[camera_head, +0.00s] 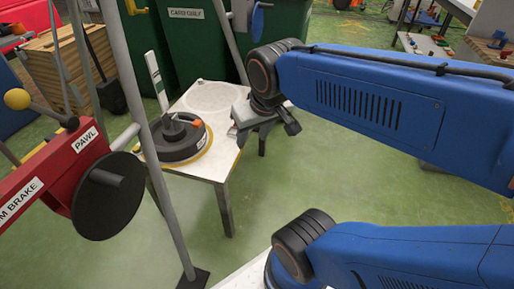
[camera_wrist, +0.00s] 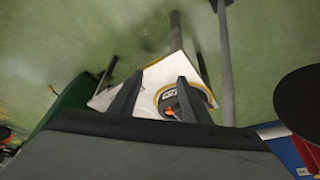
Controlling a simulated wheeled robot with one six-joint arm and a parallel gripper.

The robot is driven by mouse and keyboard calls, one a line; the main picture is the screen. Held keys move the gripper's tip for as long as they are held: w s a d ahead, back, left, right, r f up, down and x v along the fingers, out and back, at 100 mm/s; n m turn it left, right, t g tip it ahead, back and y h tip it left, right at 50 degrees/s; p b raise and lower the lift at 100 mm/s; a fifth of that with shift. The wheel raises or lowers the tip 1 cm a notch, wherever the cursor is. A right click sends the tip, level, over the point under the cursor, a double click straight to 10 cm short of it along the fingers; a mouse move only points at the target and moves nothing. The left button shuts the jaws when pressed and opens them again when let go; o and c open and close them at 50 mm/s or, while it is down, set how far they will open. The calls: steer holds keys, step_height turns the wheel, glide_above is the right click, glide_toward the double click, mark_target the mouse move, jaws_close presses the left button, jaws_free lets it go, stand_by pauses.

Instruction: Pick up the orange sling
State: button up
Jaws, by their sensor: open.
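A small orange piece (camera_head: 197,123), which may be the sling, shows on top of a dark round weight (camera_head: 172,150). It is too small to tell its full shape. The weight sits inside a yellow ring on a white table (camera_head: 218,165). In the wrist view the orange piece (camera_wrist: 170,110) shows between my finger outlines, partly cut off by the gripper body. My gripper (camera_head: 266,128) is open and empty, over the right side of the table, to the right of the weight and apart from it. It also shows in the wrist view (camera_wrist: 157,90).
A grey upright pole (camera_head: 143,110) stands left of the table, with a red lever labelled PAWL (camera_head: 65,175) and a black disc (camera_head: 108,196) beside it. Green bins (camera_head: 195,40) stand behind. A faint round mark (camera_head: 213,96) on the table's back is bare. Green floor is open at right.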

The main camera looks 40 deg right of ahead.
steer(key=shift+o, duration=0.5)
steer(key=shift+n+y, duration=0.3)
steer(key=shift+n, duration=0.3)
steer(key=s, duration=0.2)
steer(key=s+a+f, duration=0.1)
steer(key=shift+s+a, duration=0.1)
steer(key=shift+s, duration=0.25)
steer(key=w+d+m+g+h, duration=0.1)
steer(key=w+d+m, duration=0.2)
steer(key=w, duration=0.6)
steer(key=w+d+m+h, duration=0.1)
steer(key=w+d+m, duration=0.15)
steer(key=w, duration=0.55)
steer(key=w+d+f+m+h, duration=0.1)
steer(key=w+d+f+m, duration=0.2)
steer(key=w, duration=0.6)
steer(key=w+d+f+m, duration=0.2)
steer(key=w+d+f, duration=0.15)
steer(key=w, duration=0.55)
steer(key=shift+g+h, duration=0.3)
steer(key=shift+g, duration=0.1)
steer(key=x, duration=1.2)
steer(key=shift+s+a, duration=0.15)
steer(key=shift+a, duration=0.1)
steer(key=shift+x, duration=2.7)
steer(key=shift+d, duration=0.1)
jaws_close()
